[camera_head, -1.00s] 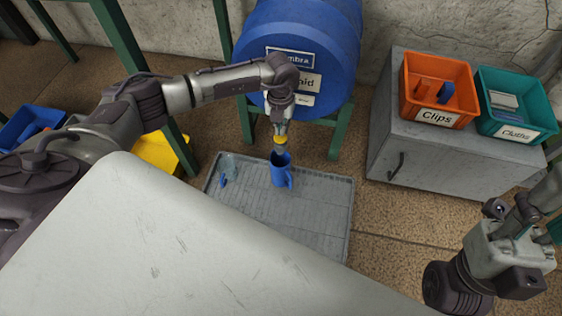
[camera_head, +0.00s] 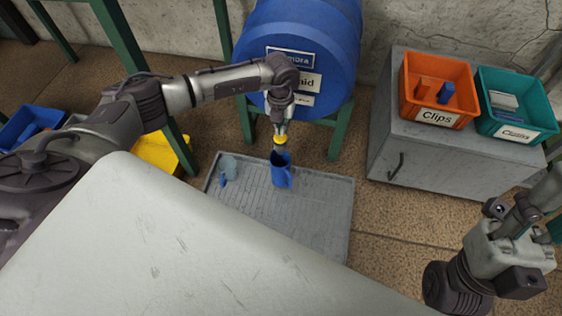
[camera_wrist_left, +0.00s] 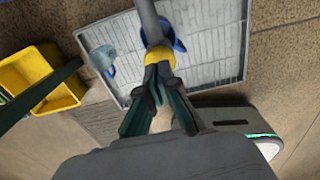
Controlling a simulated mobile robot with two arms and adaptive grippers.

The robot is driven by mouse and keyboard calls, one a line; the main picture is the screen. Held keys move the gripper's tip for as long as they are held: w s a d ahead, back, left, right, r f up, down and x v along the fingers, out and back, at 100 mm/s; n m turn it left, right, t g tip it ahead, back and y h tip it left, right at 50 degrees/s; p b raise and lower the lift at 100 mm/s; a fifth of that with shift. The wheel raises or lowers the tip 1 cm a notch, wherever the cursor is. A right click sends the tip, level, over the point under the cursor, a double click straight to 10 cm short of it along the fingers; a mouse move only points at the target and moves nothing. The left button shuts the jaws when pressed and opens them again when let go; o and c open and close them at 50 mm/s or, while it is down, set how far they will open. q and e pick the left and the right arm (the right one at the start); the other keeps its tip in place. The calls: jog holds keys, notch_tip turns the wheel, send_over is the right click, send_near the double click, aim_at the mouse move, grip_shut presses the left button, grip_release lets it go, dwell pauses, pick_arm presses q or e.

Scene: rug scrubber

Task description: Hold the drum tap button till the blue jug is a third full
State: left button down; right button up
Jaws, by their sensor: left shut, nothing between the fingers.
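The blue drum (camera_head: 297,50) lies on its side on a green stand. My left gripper (camera_head: 281,135) is shut, with its fingertips at the yellow part of the tap (camera_head: 280,141) on the drum's front. The left wrist view shows my shut fingers (camera_wrist_left: 158,72) up against the yellow tap part (camera_wrist_left: 158,56). The blue jug (camera_head: 281,171) stands upright on the grey tray (camera_head: 320,215) just below the tap. Its water level cannot be seen. In the left wrist view the jug (camera_wrist_left: 176,42) is mostly hidden by the tap. My right gripper (camera_head: 514,212) is at the right; its fingers are unclear.
A second, pale blue jug (camera_head: 228,167) stands at the tray's left. A yellow bin (camera_head: 160,153) is left of the tray. A grey cabinet (camera_head: 425,160) at right carries an orange Clips bin (camera_head: 437,85) and a teal Cloths bin (camera_head: 515,103). Bare floor lies between tray and cabinet.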

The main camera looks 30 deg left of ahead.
aim_at(280, 137)
pick_arm(q)
jog(key=shift+f, duration=0.15)
jog(key=shift+f+b, duration=0.95)
jog(key=shift+f, duration=0.35)
dwell(0.9)
dwell(5.7)
